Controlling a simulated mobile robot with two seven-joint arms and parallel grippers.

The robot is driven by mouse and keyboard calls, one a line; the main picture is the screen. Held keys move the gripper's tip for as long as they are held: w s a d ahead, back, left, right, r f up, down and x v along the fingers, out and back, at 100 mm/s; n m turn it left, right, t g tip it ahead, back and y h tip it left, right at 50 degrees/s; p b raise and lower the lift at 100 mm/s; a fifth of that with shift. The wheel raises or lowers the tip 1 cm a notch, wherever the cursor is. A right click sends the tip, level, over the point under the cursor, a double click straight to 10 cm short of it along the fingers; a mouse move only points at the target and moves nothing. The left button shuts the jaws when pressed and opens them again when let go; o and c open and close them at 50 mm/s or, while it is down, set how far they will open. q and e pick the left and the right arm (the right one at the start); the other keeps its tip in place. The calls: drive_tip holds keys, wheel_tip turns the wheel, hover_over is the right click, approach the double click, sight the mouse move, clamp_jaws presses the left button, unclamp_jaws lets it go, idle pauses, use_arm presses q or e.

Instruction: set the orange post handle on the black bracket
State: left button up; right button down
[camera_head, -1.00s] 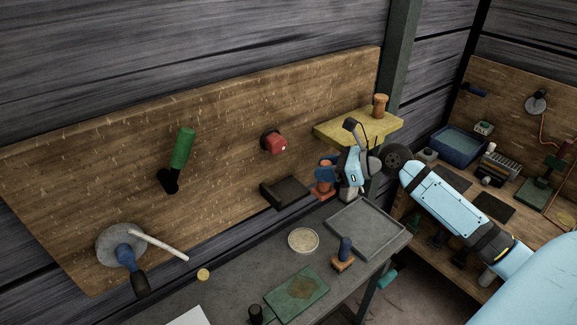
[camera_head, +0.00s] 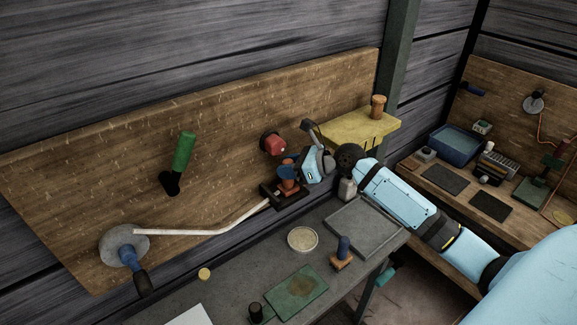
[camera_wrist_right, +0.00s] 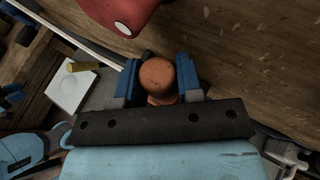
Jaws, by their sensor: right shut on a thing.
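The orange post handle (camera_head: 289,187) is upright between the blue fingers of my right gripper (camera_head: 287,172). In the right wrist view, the handle's round orange top (camera_wrist_right: 157,75) sits between the two blue fingers (camera_wrist_right: 157,82), which are shut on it. The black bracket (camera_head: 296,199) is fixed low on the wooden wall board. In the head view the handle's lower end overlaps the bracket; I cannot tell whether they touch. The bracket is not clearly seen in the wrist view. My left gripper is not in view.
A red knob (camera_head: 273,144) is on the board just above the bracket, close in the wrist view (camera_wrist_right: 115,12). A pale band (camera_head: 200,233) runs from a grey disc (camera_head: 118,240) toward the bracket. A yellow shelf (camera_head: 350,132) is to the right. A grey tray (camera_head: 365,228) lies below.

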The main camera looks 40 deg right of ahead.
drive_tip(key=c, duration=0.8)
unclamp_jaws()
drive_tip(key=shift+f, duration=0.15)
